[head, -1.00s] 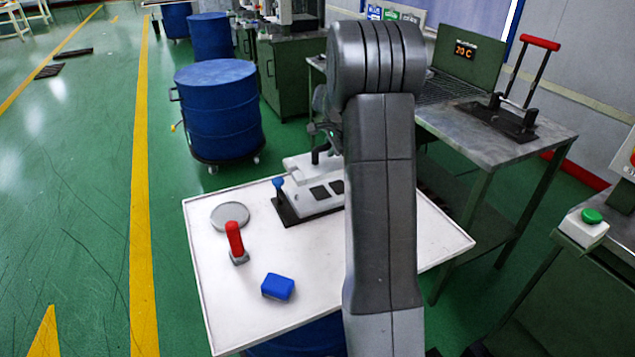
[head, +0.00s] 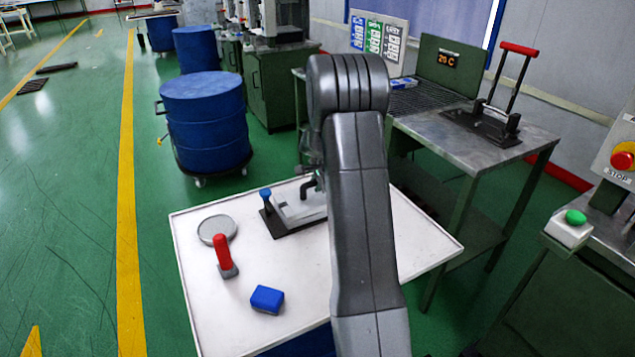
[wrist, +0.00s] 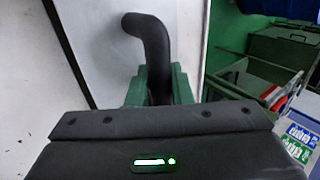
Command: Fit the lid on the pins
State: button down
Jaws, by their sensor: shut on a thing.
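My gripper (wrist: 158,88) has green fingers shut on a black curved handle (wrist: 150,45) in the wrist view. In the head view the handle (head: 309,186) shows just left of my arm, above a pale lid (head: 300,209). The lid is over the mould's dark base plate (head: 267,222) on the white table. A blue-topped post (head: 265,194) stands at the base's left end. My arm hides the right part of the lid and mould. The pins cannot be made out, and I cannot tell whether the lid is seated.
On the white table (head: 190,260) are a grey round disc (head: 217,229), a red-handled tool (head: 223,255) and a blue block (head: 266,299). A blue drum (head: 205,125) stands behind. A metal bench (head: 450,135) with a red-handled press (head: 500,105) is at right.

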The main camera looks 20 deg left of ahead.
jog(key=shift+r, duration=0.1)
jog(key=c, duration=1.3)
grip_release()
jog(key=shift+f, duration=0.25)
jog(key=shift+r, duration=0.15)
jog(key=shift+s+d+r, duration=0.1)
jog(key=shift+r, duration=0.1)
jog(key=v, duration=1.1)
jog(key=shift+s+r, duration=0.15)
jog(key=shift+r, duration=0.1)
